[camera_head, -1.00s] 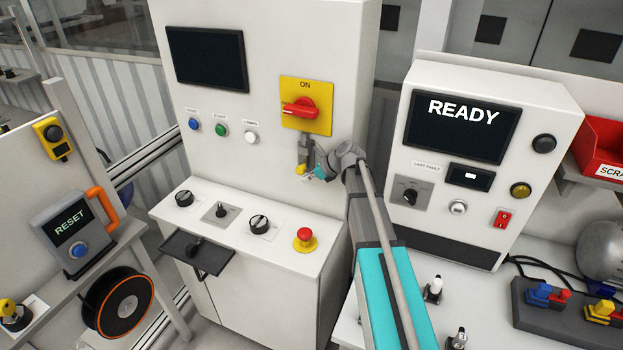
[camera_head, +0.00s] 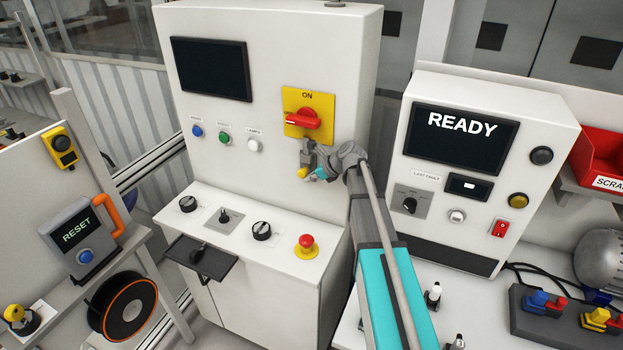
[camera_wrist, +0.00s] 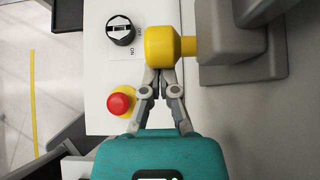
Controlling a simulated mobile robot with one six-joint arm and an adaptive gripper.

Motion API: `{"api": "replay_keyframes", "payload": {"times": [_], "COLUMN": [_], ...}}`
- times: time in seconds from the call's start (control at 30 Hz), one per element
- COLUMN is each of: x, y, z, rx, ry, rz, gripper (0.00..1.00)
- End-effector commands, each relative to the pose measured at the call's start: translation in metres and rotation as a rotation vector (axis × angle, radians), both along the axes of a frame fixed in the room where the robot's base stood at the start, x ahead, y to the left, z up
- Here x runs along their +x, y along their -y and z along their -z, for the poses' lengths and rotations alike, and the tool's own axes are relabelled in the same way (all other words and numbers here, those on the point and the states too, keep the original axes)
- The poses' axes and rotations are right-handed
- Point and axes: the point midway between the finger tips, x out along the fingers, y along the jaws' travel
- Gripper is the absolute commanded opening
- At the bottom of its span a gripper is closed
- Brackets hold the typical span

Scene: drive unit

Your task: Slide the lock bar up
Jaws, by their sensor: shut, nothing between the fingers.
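The lock bar (camera_head: 307,154) is a grey piece with a yellow knob (camera_head: 302,173), just below the yellow plate with the red ON switch (camera_head: 303,119) on the white cabinet. The wrist view shows the yellow knob (camera_wrist: 163,47) sticking out from a grey bracket (camera_wrist: 240,58). My gripper (camera_wrist: 158,76) is shut and empty, its fingertips right at the knob's underside in the wrist view; they look to be touching it. In the head view my gripper (camera_head: 319,174) is small and partly merges with the knob.
A red emergency button (camera_head: 306,243) on a yellow base and a black rotary knob (camera_head: 261,230) stand on the ledge below. The cabinet with the READY screen (camera_head: 461,136) is to the right of my arm.

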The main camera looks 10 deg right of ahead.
Motion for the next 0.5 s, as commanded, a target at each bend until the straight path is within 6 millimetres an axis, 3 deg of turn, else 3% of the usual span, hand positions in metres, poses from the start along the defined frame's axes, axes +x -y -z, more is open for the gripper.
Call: {"api": "replay_keyframes", "payload": {"times": [0.13,0.5], "x": [0.0002,0.0001], "y": [-0.0005,-0.0008], "z": [-0.0158,-0.0175], "rx": [0.001,0.001], "ry": [0.001,0.0], "rz": [0.0,-0.001], "gripper": [0.0,0.0]}}
